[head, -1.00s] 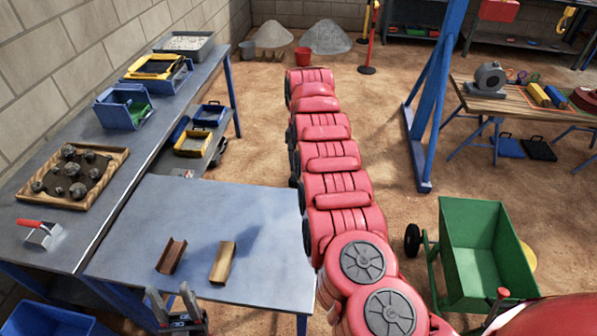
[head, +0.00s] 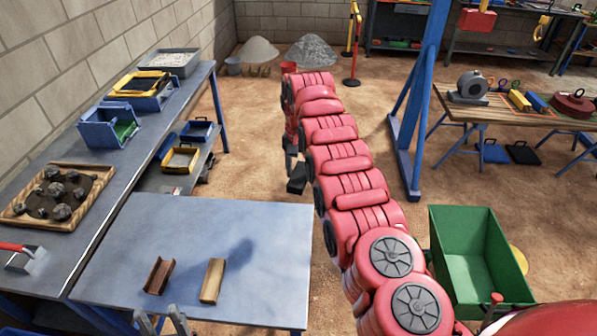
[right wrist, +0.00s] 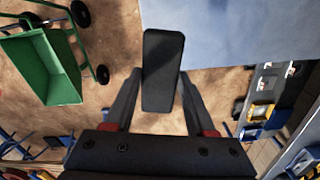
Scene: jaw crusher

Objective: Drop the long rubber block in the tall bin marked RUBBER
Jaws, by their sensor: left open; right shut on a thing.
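My right gripper (right wrist: 160,80) is shut on a long dark block (right wrist: 163,70), which looks like the rubber block and sticks out past the fingertips in the right wrist view. In the head view this block (head: 297,178) shows just left of my red right arm, beyond the grey table's right edge and above the sandy floor. My right gripper (head: 291,152) is partly hidden there. My left gripper (head: 161,318) is open and empty at the bottom edge, in front of the table. I see no tall bin with a readable RUBBER marking.
The grey table (head: 250,215) holds a brown channel piece (head: 159,276) and a wooden block (head: 212,281). A green cart (head: 470,255) stands right of my arm. A blue post (head: 420,100) rises behind it. Sandy floor lies open beyond the table.

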